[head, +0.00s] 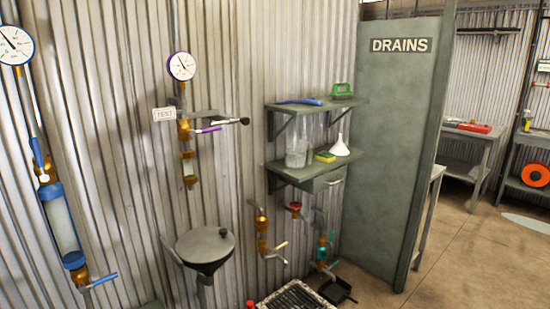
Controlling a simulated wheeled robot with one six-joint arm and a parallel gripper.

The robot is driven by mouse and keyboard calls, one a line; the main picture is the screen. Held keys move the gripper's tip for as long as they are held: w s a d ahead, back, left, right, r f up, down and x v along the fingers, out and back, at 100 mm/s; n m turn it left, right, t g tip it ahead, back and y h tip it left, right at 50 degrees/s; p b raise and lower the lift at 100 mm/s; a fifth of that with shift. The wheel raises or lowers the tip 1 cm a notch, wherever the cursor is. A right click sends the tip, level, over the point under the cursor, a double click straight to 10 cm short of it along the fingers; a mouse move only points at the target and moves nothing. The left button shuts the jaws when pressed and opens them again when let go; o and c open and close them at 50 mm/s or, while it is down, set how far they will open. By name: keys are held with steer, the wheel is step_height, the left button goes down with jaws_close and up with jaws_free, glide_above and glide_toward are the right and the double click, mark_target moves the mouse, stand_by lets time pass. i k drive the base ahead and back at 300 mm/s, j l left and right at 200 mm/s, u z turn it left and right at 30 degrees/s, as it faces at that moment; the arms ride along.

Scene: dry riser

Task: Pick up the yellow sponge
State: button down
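The yellow sponge (325,158) is small in the head view and sits on the lower wall shelf (283,170), near the front edge. It looks yellow with a green part on top. A white funnel (340,147) stands just right of it, and clear containers (297,152) stand to its left. My gripper is not in view.
The upper shelf (318,104) holds a blue tool and a green device (342,90) above the sponge. A grey drawer (325,180) is under the lower shelf. Pipes and valves (263,235) and a floor grate (297,298) lie below. The "DRAINS" panel (392,150) stands to the right; open floor lies beyond.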

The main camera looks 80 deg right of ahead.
mark_target(324, 156)
steer(key=z, duration=3.3)
